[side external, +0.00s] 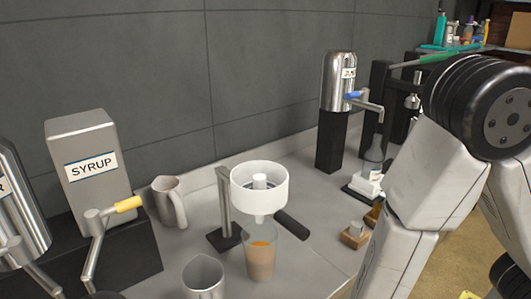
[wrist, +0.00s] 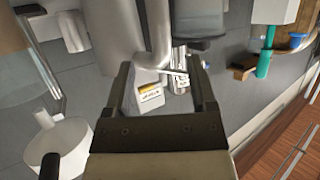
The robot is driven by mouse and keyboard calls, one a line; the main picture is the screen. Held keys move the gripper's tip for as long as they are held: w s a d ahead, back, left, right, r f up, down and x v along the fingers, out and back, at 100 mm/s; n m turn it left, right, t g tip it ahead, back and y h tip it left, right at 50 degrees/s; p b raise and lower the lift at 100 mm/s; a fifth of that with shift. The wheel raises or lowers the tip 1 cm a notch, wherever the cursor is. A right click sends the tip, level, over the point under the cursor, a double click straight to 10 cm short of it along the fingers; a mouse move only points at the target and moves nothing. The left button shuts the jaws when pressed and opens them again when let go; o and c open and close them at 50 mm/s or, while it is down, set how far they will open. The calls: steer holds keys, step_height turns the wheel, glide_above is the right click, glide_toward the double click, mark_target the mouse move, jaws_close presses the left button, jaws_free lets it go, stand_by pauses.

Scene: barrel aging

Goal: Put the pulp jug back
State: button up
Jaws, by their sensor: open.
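No jug's label can be read, so I cannot tell which vessel is the pulp jug. A grey jug with a handle (side external: 170,200) stands upright beside the syrup dispenser in the side view. A metal cup or jug (side external: 203,276) stands at the front edge of that picture. My gripper (wrist: 160,68) is open in the wrist view, its two fingers spread apart with no jug visibly held between them. Beyond the fingers are a grey pipe (wrist: 160,30) and a small labelled block (wrist: 150,97). In the side view my gripper's fingers cannot be made out.
A white strainer (side external: 258,188) on a stand is above a glass of orange-brown drink (side external: 261,258). A syrup dispenser (side external: 88,160) stands left, a steel tap dispenser (side external: 338,85) at the back. Small wooden blocks (side external: 355,236) lie near the right counter edge.

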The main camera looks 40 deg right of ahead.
stand_by(0.4)
steer(key=w+d+m+g+h, duration=0.2)
steer(key=d, duration=0.5)
steer(key=w+d+m+g+h, duration=0.1)
steer(key=w+d+h, duration=0.2)
steer(key=d, duration=0.3)
steer(key=s+d+r+m+g+h, duration=0.1)
steer(key=s+d+m+g, duration=0.1)
steer(key=d, duration=0.5)
steer(key=s+d+r+m+g+h, duration=0.1)
steer(key=s+d+g, duration=0.2)
steer(key=d, duration=0.5)
steer(key=shift+s+r+m+g+h, duration=0.3)
steer(key=shift+s+r+m, duration=0.1)
steer(key=shift+s, duration=0.15)
steer(key=shift+f, duration=0.1)
